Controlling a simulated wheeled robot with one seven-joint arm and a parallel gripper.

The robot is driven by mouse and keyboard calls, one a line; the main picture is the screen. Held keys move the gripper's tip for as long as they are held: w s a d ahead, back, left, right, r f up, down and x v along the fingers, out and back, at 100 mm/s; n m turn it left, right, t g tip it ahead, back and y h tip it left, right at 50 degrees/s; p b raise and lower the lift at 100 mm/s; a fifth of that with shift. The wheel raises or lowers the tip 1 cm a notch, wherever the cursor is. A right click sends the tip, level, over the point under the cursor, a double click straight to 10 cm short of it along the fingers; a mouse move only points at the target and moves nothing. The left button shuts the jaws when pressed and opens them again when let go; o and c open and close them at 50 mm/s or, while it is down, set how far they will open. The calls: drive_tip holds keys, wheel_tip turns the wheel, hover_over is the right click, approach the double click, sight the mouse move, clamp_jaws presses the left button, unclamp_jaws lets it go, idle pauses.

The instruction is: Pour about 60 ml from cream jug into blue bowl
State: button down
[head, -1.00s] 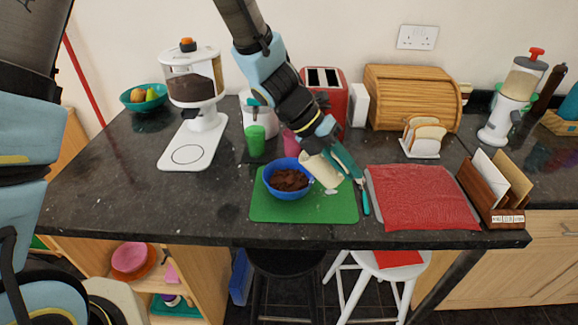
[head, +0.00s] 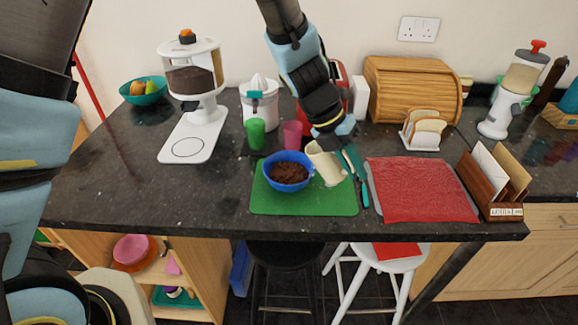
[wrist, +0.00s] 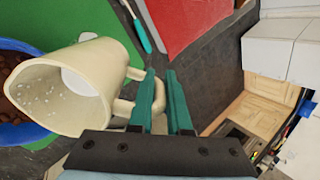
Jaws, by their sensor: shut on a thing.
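The cream jug (head: 326,163) is held by my gripper (head: 352,160) just right of the blue bowl (head: 310,170), over the green mat. It is tilted toward the bowl. In the wrist view, the jug (wrist: 75,88) is on the left, its mouth toward the blue bowl (wrist: 30,132). The teal fingers of my gripper (wrist: 157,98) are shut on the jug's handle. White liquid and small drops show inside the jug. The bowl holds a dark brown, crumbly substance. In the head view I see no stream between jug and bowl.
The bowl rests on the green mat (head: 300,205). A red cloth (head: 420,190) lies to the right, with a letter rack (head: 492,188) beyond it. Green (head: 255,134) and pink (head: 292,134) cups stand behind the bowl. The dark counter's front left is clear.

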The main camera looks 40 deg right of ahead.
drive_tip(key=shift+s+d+f, duration=0.1)
drive_tip(key=shift+s+d, duration=0.1)
drive_tip(key=shift+s, duration=0.05)
drive_tip(key=shift+t+y, duration=0.7)
drive_tip(key=shift+t, duration=0.2)
drive_tip(key=x, duration=0.4)
drive_tip(key=shift+d+f, duration=0.15)
drive_tip(key=shift+f, duration=0.05)
drive_tip(key=shift+s+d+f+t+y, duration=0.5)
drive_tip(key=shift+t+y, duration=0.1)
drive_tip(key=shift+t, duration=0.1)
drive_tip(key=shift+s+d+f+t+y, duration=0.15)
drive_tip(key=shift+f+t+y, duration=0.1)
drive_tip(key=shift+f+t, duration=0.1)
drive_tip(key=shift+s+d+f+t+y, duration=0.15)
drive_tip(key=shift+f+t+y, duration=0.1)
drive_tip(key=shift+f+t, duration=0.1)
drive_tip(key=shift+w+b, duration=0.1)
drive_tip(key=shift+b, duration=0.2)
